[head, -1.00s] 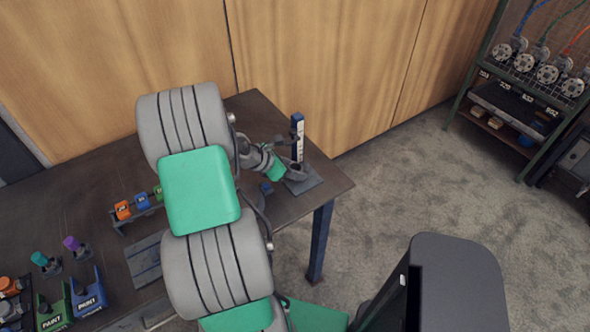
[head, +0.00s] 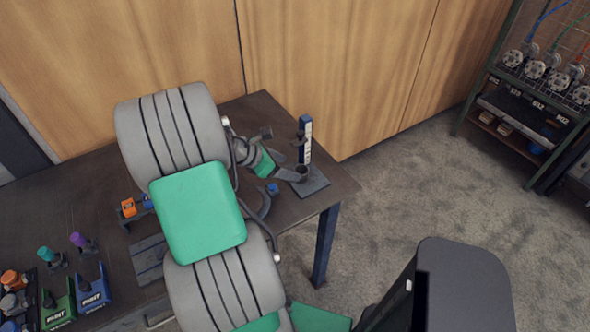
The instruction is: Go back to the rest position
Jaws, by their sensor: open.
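In the head view my gripper (head: 291,167) is at the right end of the table, at the far end of my arm. Its fingers are apart, on the near left side of a small dark upright cylindrical part (head: 302,174). That part stands on a flat grey base plate (head: 316,185) beside an upright blue and white post (head: 307,138). I cannot tell whether the fingers touch the part, or whether it is the flanged pipe. My arm hides much of the table's middle.
The dark table (head: 75,180) stands against a wood panel wall (head: 330,60). Orange (head: 128,207) and blue small items, paint holders (head: 92,290) and coloured-top items are at left. A shelf rack (head: 520,110) stands far right; floor between is clear.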

